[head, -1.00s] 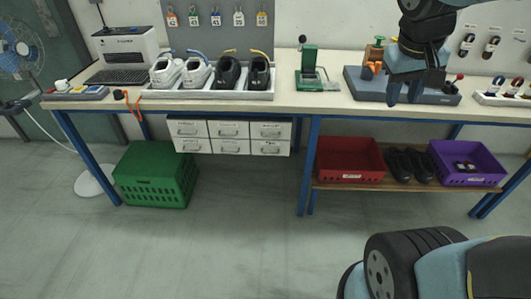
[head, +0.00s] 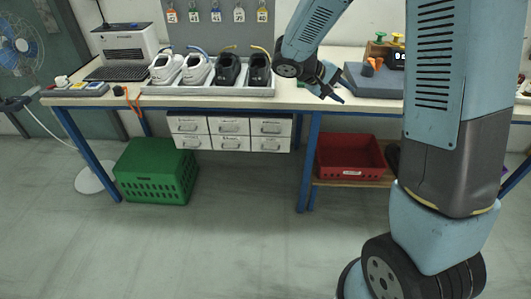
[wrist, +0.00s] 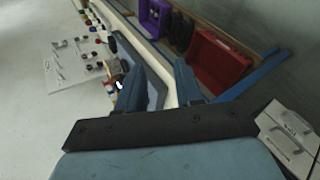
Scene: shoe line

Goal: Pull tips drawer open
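A white drawer unit (head: 229,132) hangs under the workbench, left of the middle leg, with several small drawers in two rows. All its drawers look shut. The labels are too small to read, so I cannot tell which is the tips drawer. The unit also shows at the right edge of the wrist view (wrist: 288,135). My gripper (head: 335,92) is at bench-top height, to the right of and above the drawers, touching none of them. In the wrist view my gripper (wrist: 160,85) has its two fingers apart with nothing between them.
Four shoes sit in a tray (head: 208,90) on the bench (head: 130,101). A green crate (head: 156,172) stands on the floor at left below the drawers. A red crate (head: 350,160) is on the lower shelf. The floor before the drawers is clear.

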